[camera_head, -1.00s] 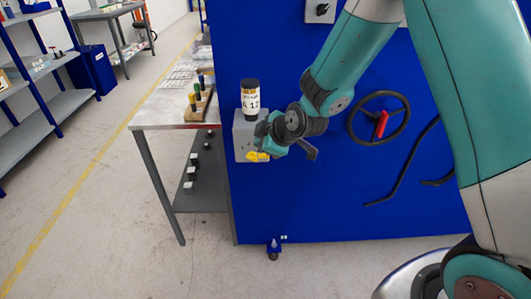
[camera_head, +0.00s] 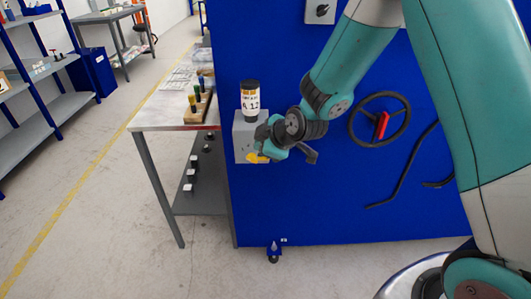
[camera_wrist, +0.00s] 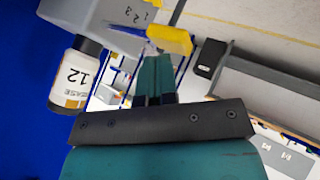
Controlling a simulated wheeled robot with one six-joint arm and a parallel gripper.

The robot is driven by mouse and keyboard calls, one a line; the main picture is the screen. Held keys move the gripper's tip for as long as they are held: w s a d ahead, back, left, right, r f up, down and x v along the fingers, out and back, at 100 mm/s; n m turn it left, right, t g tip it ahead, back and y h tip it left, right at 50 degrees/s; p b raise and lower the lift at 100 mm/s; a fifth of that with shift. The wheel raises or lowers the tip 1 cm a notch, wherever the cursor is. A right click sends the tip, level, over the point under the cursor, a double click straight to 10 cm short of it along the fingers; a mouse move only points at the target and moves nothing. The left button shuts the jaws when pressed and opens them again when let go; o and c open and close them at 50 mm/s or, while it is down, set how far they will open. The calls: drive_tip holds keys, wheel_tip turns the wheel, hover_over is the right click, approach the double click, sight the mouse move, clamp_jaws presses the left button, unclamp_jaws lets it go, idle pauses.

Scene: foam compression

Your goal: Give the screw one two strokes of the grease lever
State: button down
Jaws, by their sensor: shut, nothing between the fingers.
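The grease unit is a grey box (camera_head: 241,139) on the blue panel, with an upright black-capped bottle (camera_head: 250,101) on top. In the wrist view its label (camera_wrist: 76,78) reads grease and 12. The yellow grease lever (camera_head: 256,158) shows low at the front of the box, partly hidden by my gripper (camera_head: 265,150). In the wrist view the yellow lever end (camera_wrist: 170,39) lies just beyond the tips of my gripper (camera_wrist: 154,62), which is shut and empty. I cannot tell if the fingertips touch the lever. The screw is not clearly seen.
A black handwheel with a red grip (camera_head: 381,124) and a bent black rod (camera_head: 404,169) are on the blue panel (camera_head: 330,210) to the right. A metal table (camera_head: 160,115) with a wooden rack of handled tools stands left. The floor at front left is clear.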

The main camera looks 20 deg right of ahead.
drive_tip(key=shift+f+b, duration=0.9)
drive_tip(key=shift+f, duration=0.15)
idle(0.6)
drive_tip(key=shift+r, duration=0.15)
idle(0.5)
drive_tip(key=shift+r+p, duration=1.05)
drive_tip(key=shift+r, duration=0.55)
drive_tip(key=shift+r+p, duration=1.65)
drive_tip(key=shift+r, duration=0.9)
